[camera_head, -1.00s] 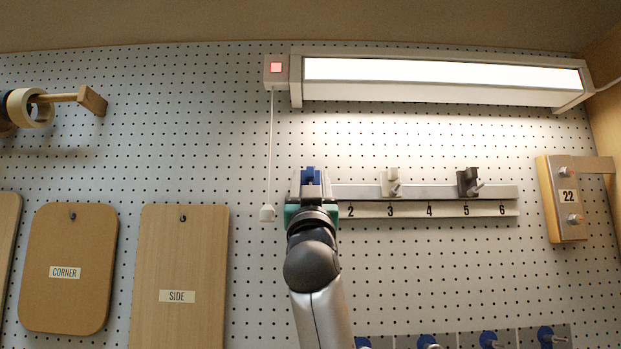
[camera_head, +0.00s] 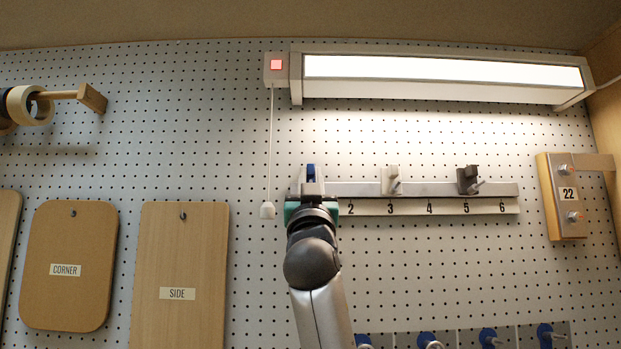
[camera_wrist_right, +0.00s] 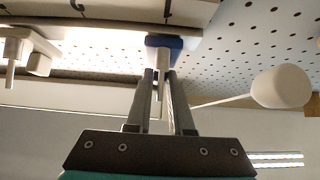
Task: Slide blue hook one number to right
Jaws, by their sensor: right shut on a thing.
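The blue hook (camera_head: 311,172) sits on the metal rail (camera_head: 355,189) near its left end, left of the number 2. My right gripper (camera_head: 311,190) is in front of it and hides most of it and the number beneath. In the right wrist view my right gripper (camera_wrist_right: 162,75) is shut on the blue hook (camera_wrist_right: 165,44), with its two fingers on either side of the hook's pale peg. My left gripper is in no view.
A white hook (camera_head: 391,181) is above number 3 and a dark hook (camera_head: 468,180) above number 5. The rail above number 4 is free. A pull cord with a white knob (camera_head: 267,210) hangs just left of my gripper. A lit lamp (camera_head: 445,72) is above.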

